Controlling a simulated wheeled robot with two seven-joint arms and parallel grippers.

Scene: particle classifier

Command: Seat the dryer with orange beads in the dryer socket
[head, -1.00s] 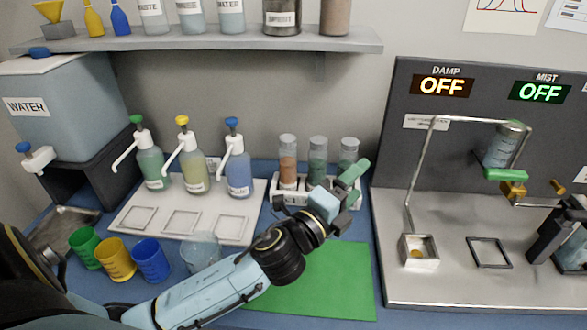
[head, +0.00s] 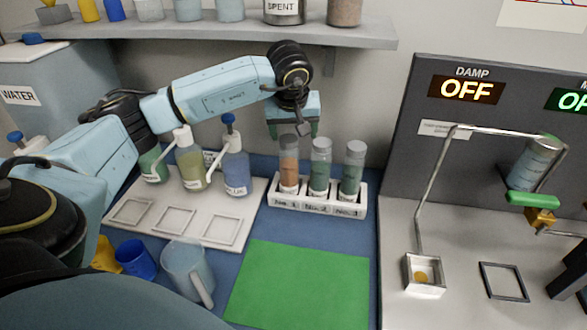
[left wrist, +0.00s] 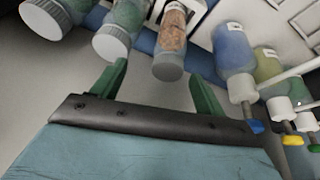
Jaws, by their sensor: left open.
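The dryer with orange beads (head: 289,168) is a clear capped tube standing upright in the No. 1 place of a white rack (head: 318,208). My left gripper (head: 293,132) is open, above and around the top of this tube. In the left wrist view its green fingers (left wrist: 152,85) lie either side of the orange-bead tube (left wrist: 172,45), with its grey cap nearest the camera and slightly beyond the fingertips. A small square metal holder with a yellow-orange centre (head: 424,274) stands on the steel bench at right; I cannot tell whether it is the dryer socket. My right gripper is not seen.
Two dryers with green beads (head: 320,168) stand close beside the orange one. Pump bottles (head: 236,168) stand to the left. The shelf (head: 210,38) hangs above. A bent metal tube frame (head: 432,190) rises over the steel bench. The green mat (head: 300,285) is clear.

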